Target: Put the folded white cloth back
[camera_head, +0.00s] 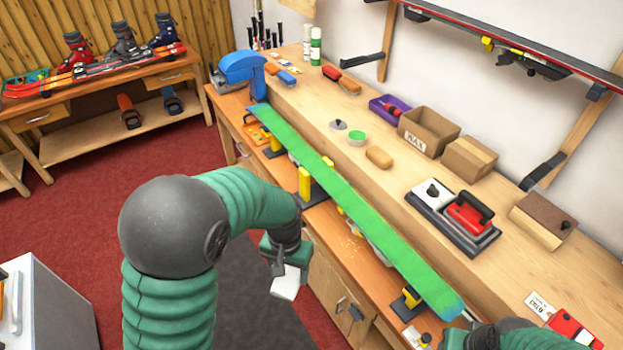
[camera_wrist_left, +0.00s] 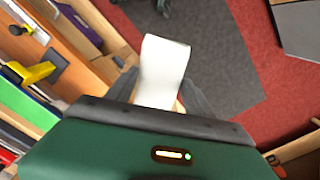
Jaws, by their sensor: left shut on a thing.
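The folded white cloth (camera_head: 287,284) hangs from my left gripper (camera_head: 281,266), which is shut on it. They are in front of the bench's near edge, above the floor. In the left wrist view the cloth (camera_wrist_left: 163,70) sticks out from between the dark fingers. My right arm (camera_head: 500,335) shows at the bottom right of the head view; its fingertips are not clearly visible, so I cannot tell its jaw state.
A long green ski (camera_head: 350,205) lies along the bench on yellow-and-black clamps. The raised shelf behind holds an open cardboard box (camera_head: 428,132), a purple tray (camera_head: 388,110) and a red iron (camera_head: 468,212). A white cabinet (camera_head: 50,305) stands at lower left.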

